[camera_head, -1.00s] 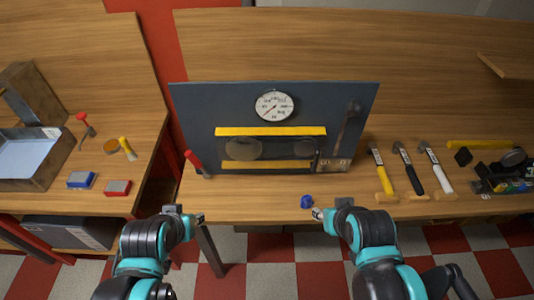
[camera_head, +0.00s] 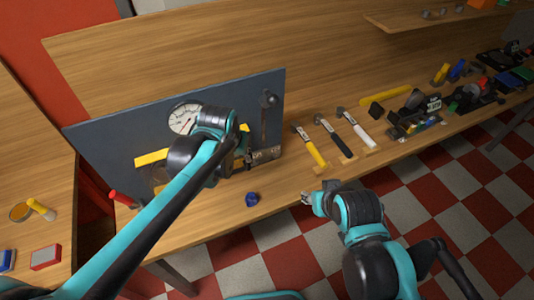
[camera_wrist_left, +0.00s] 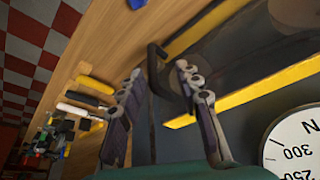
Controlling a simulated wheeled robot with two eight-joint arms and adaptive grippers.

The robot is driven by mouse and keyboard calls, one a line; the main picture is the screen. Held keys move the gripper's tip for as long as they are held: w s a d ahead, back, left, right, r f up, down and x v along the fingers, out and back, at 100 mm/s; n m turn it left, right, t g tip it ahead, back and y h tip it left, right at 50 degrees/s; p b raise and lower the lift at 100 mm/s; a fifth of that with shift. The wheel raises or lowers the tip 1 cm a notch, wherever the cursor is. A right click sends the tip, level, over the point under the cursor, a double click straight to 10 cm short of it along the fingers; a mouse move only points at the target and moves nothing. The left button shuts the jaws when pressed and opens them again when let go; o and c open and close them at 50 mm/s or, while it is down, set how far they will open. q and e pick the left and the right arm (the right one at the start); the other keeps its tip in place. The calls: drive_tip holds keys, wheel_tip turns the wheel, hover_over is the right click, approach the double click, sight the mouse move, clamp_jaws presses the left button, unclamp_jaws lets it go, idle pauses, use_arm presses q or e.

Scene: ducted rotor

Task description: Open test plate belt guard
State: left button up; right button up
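The dark test plate (camera_head: 105,150) stands upright on the bench with a round gauge (camera_head: 184,118) on it. The belt guard area is framed by yellow bars (camera_head: 151,158), largely hidden behind my left arm in the head view. In the left wrist view the yellow bars (camera_wrist_left: 245,90) are close, with a dark bent handle (camera_wrist_left: 153,62) beside them. My left gripper (camera_wrist_left: 159,72) is open, its two fingers on either side of the handle; contact cannot be told. My right gripper (camera_head: 308,198) is low at the bench's front edge; its fingers are too small to read.
A blue knob (camera_head: 252,199) lies on the bench front. Several hammers, one yellow-handled (camera_head: 314,152), lie right of the plate. A red-handled tool (camera_head: 122,199) stands at the plate's left end. The bench front between knob and hammers is clear.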

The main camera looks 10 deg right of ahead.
sight(248, 167)
use_arm(q)
drive_tip(key=b+x, duration=0.1)
drive_tip(key=x, duration=0.2)
drive_tip(key=d+b+x, duration=0.1)
drive_tip(key=x, duration=0.4)
drive_tip(key=shift+w+d+f+b, duration=0.1)
drive_tip(key=shift+w+d+b, duration=0.15)
drive_tip(key=shift+d+b, duration=0.15)
drive_tip(key=shift+c, duration=0.2)
clamp_jaws()
